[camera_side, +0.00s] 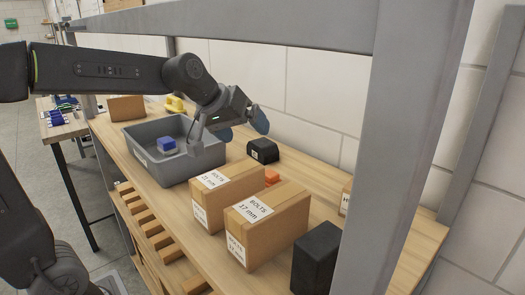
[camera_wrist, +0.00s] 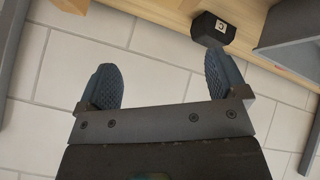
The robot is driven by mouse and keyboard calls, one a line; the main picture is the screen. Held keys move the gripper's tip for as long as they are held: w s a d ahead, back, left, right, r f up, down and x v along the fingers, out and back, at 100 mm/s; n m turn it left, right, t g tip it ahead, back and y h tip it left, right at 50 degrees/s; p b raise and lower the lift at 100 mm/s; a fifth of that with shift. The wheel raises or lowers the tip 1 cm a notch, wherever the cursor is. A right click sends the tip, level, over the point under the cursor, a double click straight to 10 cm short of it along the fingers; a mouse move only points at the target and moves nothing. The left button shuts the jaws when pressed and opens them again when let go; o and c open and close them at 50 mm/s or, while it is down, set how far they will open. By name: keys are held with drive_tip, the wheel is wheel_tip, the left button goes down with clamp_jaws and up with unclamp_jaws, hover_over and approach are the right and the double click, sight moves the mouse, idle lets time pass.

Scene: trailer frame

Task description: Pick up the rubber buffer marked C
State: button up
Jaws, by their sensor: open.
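The rubber buffer marked C (camera_wrist: 213,28) is a black block with chamfered edges and a white label. In the wrist view it sits on the wooden bench top near the upper edge, beyond the right fingertip. In the side view a black block with a white label (camera_side: 263,151), which looks like the same buffer, stands on the bench near the wall. My gripper (camera_side: 243,126) is open and empty, above and to the left of it there. Its two blue ribbed fingers are spread wide in the wrist view (camera_wrist: 160,62), apart from the buffer.
A grey bin (camera_side: 133,137) holding a blue block (camera_side: 167,145) stands left of the buffer. Two bolt boxes (camera_side: 228,195) (camera_side: 266,225), an orange item (camera_side: 272,177) and a plain black block (camera_side: 316,258) stand nearer. A grey post (camera_side: 405,150) and overhead beam (camera_side: 230,22) frame the bench.

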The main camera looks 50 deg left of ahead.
drive_tip(key=w+a+n+t, duration=0.2)
drive_tip(key=w+a+n, duration=0.45)
drive_tip(key=w, duration=0.65)
drive_tip(key=n+g+y, duration=0.5)
drive_tip(key=g, duration=0.5)
approach(263, 142)
drive_tip(key=x, duration=0.6)
drive_tip(key=shift+w+f, duration=0.2)
drive_tip(key=shift+f, duration=0.1)
drive_tip(key=shift+s+x, duration=0.15)
drive_tip(key=shift+x, duration=1.25)
drive_tip(key=shift+s+x, duration=0.1)
drive_tip(key=shift+x, duration=1.3)
drive_tip(key=shift+c, duration=0.3)
